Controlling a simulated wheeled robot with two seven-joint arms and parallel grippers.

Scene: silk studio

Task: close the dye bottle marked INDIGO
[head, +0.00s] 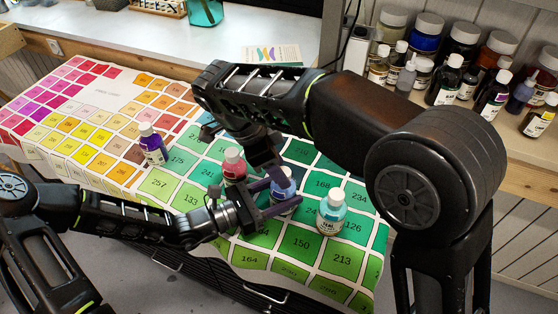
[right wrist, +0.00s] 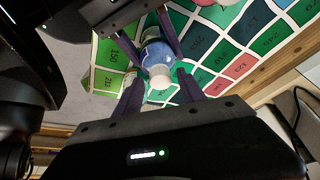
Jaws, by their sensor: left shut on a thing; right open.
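A blue bottle (head: 281,187) with a pale top stands on the colour-chart cloth; I cannot read its label. My left gripper (head: 272,200) is shut on its body from the left. In the right wrist view the blue bottle (right wrist: 158,55) shows its white cap (right wrist: 160,75) toward the camera. My right gripper (right wrist: 160,84) is open, its fingers on either side of the cap and apart from it. In the head view the right gripper (head: 271,172) is beside the bottle's top, partly hidden by its arm. I cannot tell whether the cap is fully closed.
A red bottle (head: 234,168) stands close left of the blue one, a teal bottle (head: 331,214) close right, and a purple bottle (head: 153,150) farther left. Several jars and bottles crowd the right shelf (head: 519,175). The cloth (head: 60,140) is clear at left.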

